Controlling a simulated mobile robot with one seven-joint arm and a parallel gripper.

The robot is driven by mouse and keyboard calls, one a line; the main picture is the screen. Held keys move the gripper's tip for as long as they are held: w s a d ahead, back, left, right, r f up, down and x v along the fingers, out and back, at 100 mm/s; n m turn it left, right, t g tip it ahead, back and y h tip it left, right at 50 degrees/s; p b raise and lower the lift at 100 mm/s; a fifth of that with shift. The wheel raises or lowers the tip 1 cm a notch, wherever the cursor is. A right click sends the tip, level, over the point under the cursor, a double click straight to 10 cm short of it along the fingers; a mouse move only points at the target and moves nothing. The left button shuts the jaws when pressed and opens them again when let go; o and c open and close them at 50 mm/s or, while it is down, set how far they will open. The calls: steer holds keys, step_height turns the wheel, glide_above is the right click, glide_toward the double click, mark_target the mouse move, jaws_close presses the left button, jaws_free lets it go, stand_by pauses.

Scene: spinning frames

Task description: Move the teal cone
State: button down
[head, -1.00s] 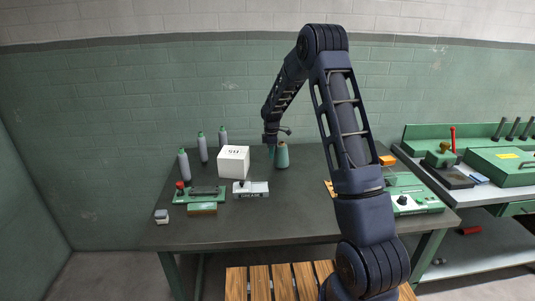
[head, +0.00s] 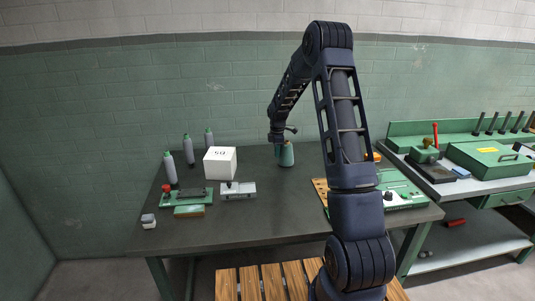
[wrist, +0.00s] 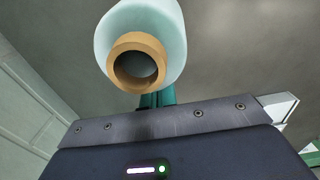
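The teal cone (head: 287,154) is beyond the middle of the workbench in the head view, right beside my gripper (head: 278,151). In the wrist view the cone (wrist: 105,35) fills the top, its tan ring end with a dark hole facing the camera. The teal fingers of my gripper (wrist: 158,99) reach up behind it. The fingertips are hidden by the cone, but the cone keeps its place against my gripper, so it appears shut on it. I cannot tell whether the cone's base touches the bench.
A white box (head: 220,163) and several grey bottles with green tops (head: 188,149) stand left of the cone. Green fixtures (head: 187,198) and a grey block (head: 238,190) lie in front of the box. The middle of the workbench (head: 270,215) is clear. A second bench (head: 485,189) stands right.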

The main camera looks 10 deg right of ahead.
steer(key=d, duration=1.1)
steer(key=shift+a, duration=0.15)
